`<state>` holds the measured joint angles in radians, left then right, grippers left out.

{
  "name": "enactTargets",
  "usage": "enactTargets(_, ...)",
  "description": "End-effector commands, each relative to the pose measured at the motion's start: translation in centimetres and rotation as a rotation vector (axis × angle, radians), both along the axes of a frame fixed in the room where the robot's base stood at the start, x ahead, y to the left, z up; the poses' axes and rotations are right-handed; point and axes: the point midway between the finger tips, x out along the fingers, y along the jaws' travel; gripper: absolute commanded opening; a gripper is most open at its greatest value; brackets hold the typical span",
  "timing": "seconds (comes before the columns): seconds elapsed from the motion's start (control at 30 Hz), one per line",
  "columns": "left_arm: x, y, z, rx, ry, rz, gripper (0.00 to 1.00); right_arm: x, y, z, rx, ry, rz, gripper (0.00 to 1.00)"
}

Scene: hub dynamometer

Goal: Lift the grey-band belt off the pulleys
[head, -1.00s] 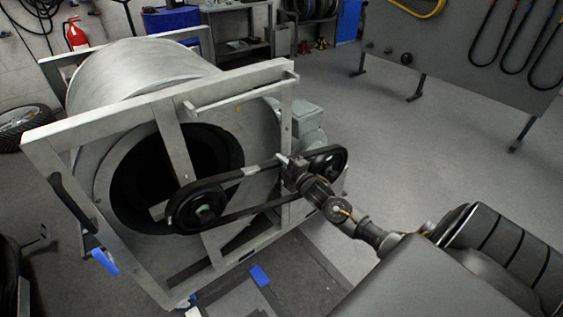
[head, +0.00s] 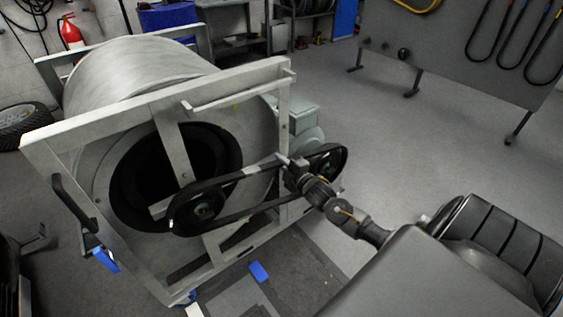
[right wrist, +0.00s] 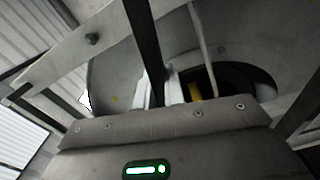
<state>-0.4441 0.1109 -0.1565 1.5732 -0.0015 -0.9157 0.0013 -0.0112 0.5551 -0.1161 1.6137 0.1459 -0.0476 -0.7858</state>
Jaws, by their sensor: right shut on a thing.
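The black belt (head: 232,180) runs around the large lower-left pulley (head: 203,210) and the smaller upper-right pulley (head: 327,161), on the front of the drum frame. I cannot make out its grey band clearly now. My right gripper (head: 287,163) is shut on the belt's upper run, close to the small pulley, and hides part of it. In the right wrist view the belt (right wrist: 144,42) comes down as a dark strip to the fingers (right wrist: 160,88). My left gripper is out of view.
The pale metal frame (head: 120,115) and its bar (head: 238,92) surround the big drum (head: 135,72) behind the belt. A grey-green motor (head: 300,128) sits behind the small pulley. A grey tool panel (head: 465,60) stands at the right, with open floor before it.

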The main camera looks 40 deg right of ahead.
Motion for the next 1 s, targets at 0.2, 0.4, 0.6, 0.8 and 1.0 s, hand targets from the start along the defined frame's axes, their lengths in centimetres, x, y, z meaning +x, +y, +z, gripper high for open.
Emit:
enactTargets(0.2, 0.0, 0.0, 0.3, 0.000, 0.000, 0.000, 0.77, -0.3, 0.0, 0.2, 0.000, -0.002, 0.000, 0.00)
enactTargets(0.4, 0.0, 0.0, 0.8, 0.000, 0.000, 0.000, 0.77, -1.0, 0.1, 0.2, 0.000, -0.001, 0.001, 0.00)
enactTargets(0.6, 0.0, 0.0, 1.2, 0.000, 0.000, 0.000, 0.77, -1.6, 0.1, 0.2, 0.000, -0.003, 0.000, 0.00)
enactTargets(0.8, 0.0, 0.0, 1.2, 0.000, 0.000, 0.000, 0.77, -1.8, 0.1, 0.1, 0.000, -0.003, -0.001, 0.00)
enactTargets(1.0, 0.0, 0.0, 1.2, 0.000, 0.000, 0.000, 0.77, -1.8, 0.1, 0.1, 0.000, -0.003, -0.001, 0.00)
